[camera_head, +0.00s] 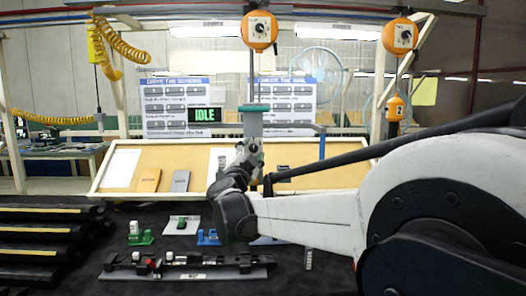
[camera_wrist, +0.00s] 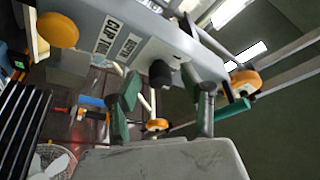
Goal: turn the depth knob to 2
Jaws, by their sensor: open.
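A grey tool housing with two white printed labels (camera_wrist: 150,35) fills the upper part of the wrist view. A short black knob (camera_wrist: 160,73) sticks out of its lower edge; I take it for the depth knob, but its setting is not readable. My gripper (camera_wrist: 168,90) is open, with one green-padded finger on each side of the knob and visible gaps between. In the head view my gripper (camera_head: 247,160) is raised at the hanging tool (camera_head: 253,122), just right of the green IDLE display (camera_head: 204,115). My wrist hides the knob there.
Orange balancers (camera_head: 259,30) hang overhead. A sloped tan board (camera_head: 115,188) stands behind. A rail fixture (camera_head: 188,266) and several small coloured fixtures lie on the dark bench below. My arm fills the right side.

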